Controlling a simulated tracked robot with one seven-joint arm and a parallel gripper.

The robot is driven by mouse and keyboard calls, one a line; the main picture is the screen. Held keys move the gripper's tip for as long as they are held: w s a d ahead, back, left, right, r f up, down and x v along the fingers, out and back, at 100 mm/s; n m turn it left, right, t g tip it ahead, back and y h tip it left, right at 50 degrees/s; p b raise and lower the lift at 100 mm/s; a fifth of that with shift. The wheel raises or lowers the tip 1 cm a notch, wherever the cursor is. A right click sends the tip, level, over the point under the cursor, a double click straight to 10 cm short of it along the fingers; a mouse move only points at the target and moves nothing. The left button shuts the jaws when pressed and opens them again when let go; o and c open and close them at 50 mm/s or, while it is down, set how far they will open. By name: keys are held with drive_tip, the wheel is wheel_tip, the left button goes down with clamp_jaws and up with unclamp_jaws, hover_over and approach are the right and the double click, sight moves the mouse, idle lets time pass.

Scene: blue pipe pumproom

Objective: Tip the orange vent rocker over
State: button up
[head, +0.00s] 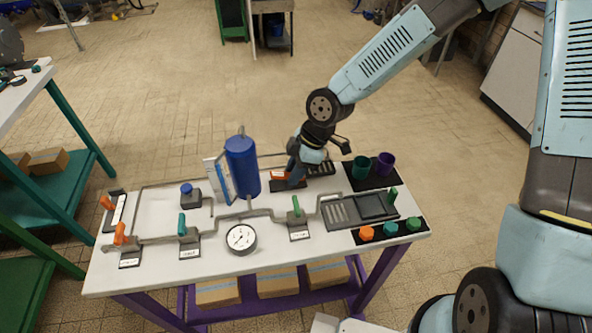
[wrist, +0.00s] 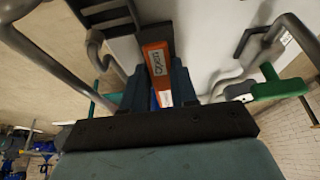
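The orange vent rocker (head: 280,176) sits on a small dark base near the back edge of the white bench, to the right of the blue tank. In the wrist view the rocker (wrist: 156,60) shows as an orange piece with white labels, in line with the gap between my fingers. My gripper (head: 292,175) points down close to the rocker and partly hides it in the head view. In the wrist view my gripper (wrist: 156,88) has its two dark fingers apart, one on each side of the rocker's near end. Whether they touch it is not clear.
The blue tank (head: 242,166) stands left of my gripper. Grey pipes (wrist: 60,75) run close by on both sides. A green lever (wrist: 280,88) is at the right of the wrist view. Teal and purple cups (head: 361,168) stand right. A gauge (head: 241,238) lies in front.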

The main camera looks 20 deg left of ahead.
clamp_jaws()
drive_tip(key=shift+a+r, duration=0.1)
drive_tip(key=shift+a+r+t+h, duration=0.1)
drive_tip(key=shift+t+h, duration=0.2)
drive_tip(key=shift+h, duration=0.1)
drive_tip(key=shift+a+r+t+h, duration=0.2)
drive_tip(key=shift+t+h, duration=0.3)
drive_tip(key=shift+h, duration=0.4)
drive_tip(key=shift+s+a+t+h, duration=0.15)
drive_tip(key=shift+t+h, duration=0.3)
drive_tip(key=shift+h, duration=0.35)
drive_tip(key=shift+s+a+t+h, duration=0.15)
drive_tip(key=shift+t+h, duration=0.3)
drive_tip(key=shift+h, duration=0.35)
drive_tip(key=shift+w, duration=0.15)
drive_tip(key=o, duration=0.6)
unclamp_jaws()
drive_tip(key=shift+c, duration=0.2)
